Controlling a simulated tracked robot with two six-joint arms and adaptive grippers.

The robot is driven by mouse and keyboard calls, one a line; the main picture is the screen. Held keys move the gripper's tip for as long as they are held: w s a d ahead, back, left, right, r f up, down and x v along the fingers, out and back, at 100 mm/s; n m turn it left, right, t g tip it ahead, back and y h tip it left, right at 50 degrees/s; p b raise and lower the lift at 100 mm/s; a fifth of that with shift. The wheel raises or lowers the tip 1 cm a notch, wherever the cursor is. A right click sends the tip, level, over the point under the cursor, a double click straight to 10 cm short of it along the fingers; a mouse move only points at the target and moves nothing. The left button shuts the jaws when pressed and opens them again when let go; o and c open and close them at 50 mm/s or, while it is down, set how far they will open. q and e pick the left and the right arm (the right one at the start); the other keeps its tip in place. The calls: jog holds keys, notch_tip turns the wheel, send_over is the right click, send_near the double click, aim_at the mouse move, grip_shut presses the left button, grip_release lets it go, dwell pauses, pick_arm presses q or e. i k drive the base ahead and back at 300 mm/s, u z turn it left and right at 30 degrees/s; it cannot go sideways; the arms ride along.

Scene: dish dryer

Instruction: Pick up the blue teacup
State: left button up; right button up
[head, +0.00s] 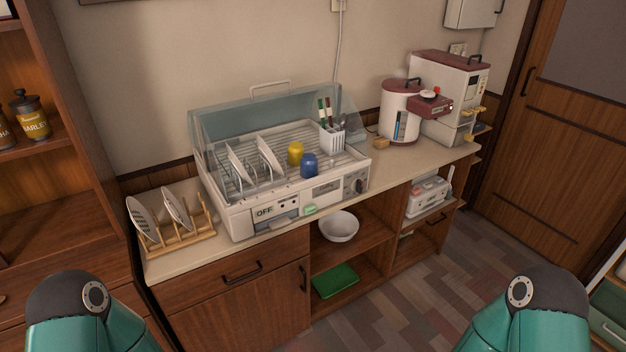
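The blue teacup (309,165) stands in the dish dryer (235,220), near its front edge and right of the middle. A yellow cup (295,153) is just behind it to the left. The dryer's clear lid (215,128) is raised at the back, and the front looks open. Neither of my grippers is in view. Only green parts of my two arms show at the bottom left and bottom right, well away from the teacup.
White plates (268,155) stand in the dryer left of the cups. A white utensil holder (332,138) is behind to the right. A wooden rack (180,235) with plates is left of the dryer. A white rice dispenser (400,112) stands right. Floor in front is clear.

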aim_at(308, 162)
jog(key=z, duration=0.15)
jog(key=i, duration=0.4)
jog(key=z, duration=0.65)
jog(key=i, duration=0.55)
jog(key=u, duration=0.1)
